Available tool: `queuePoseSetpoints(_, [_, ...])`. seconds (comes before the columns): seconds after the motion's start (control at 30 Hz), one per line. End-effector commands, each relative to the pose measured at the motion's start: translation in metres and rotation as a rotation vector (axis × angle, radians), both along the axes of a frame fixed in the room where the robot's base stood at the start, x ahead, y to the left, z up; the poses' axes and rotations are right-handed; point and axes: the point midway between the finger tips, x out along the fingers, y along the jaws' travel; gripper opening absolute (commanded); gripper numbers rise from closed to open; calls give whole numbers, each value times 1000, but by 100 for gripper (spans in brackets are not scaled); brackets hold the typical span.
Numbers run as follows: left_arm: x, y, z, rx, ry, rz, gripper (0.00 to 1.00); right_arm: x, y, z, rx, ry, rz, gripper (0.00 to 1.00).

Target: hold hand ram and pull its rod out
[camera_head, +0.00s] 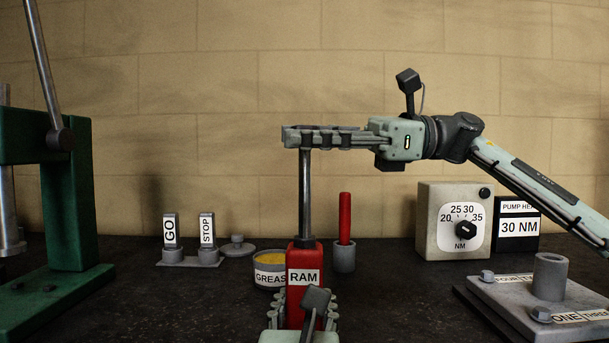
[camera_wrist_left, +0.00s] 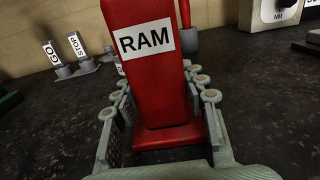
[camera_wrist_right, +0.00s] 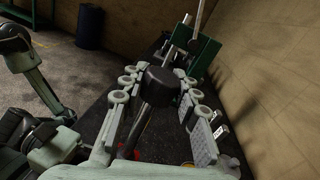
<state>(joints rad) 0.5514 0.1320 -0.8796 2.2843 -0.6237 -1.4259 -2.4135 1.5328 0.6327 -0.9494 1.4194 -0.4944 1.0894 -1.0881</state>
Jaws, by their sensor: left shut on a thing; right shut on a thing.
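The red hand ram (camera_head: 305,312), labelled RAM, stands upright on the dark bench at the centre front. Its grey rod (camera_head: 305,195) stands far out of the top of the body. My left gripper (camera_head: 303,298) is shut on the ram's body low down, one finger on each side; the left wrist view shows the red ram (camera_wrist_left: 158,85) between the fingers. My right gripper (camera_head: 302,137) reaches in level from the right and is shut at the rod's top end. In the right wrist view the dark rod head (camera_wrist_right: 160,86) sits between its fingers.
A grease tin (camera_head: 269,270) and a grey cup with a red stick (camera_head: 344,240) stand close behind the ram. GO and STOP switches (camera_head: 190,245) and a green press (camera_head: 65,200) are left. A torque dial box (camera_head: 455,222) and a grey base plate (camera_head: 535,300) are right.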

Motion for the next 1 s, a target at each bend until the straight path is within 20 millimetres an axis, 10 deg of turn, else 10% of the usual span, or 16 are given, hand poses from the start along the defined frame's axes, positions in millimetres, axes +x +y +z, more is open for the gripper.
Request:
queuePoseSetpoints(0.3, [1,0,-3,6,8,3,0,-2,-1,10,12,-5,0,0])
queuePoseSetpoints(0.33, [1,0,-3,6,8,2,0,-2,-1,10,12,-5,0,33])
queuePoseSetpoints(0.5, [1,0,-3,6,7,2,0,-2,-1,7,8,-4,0,52])
queuePoseSetpoints(1.0, [1,0,-2,5,3,1,0,3,-26,4,5,0,-2,52])
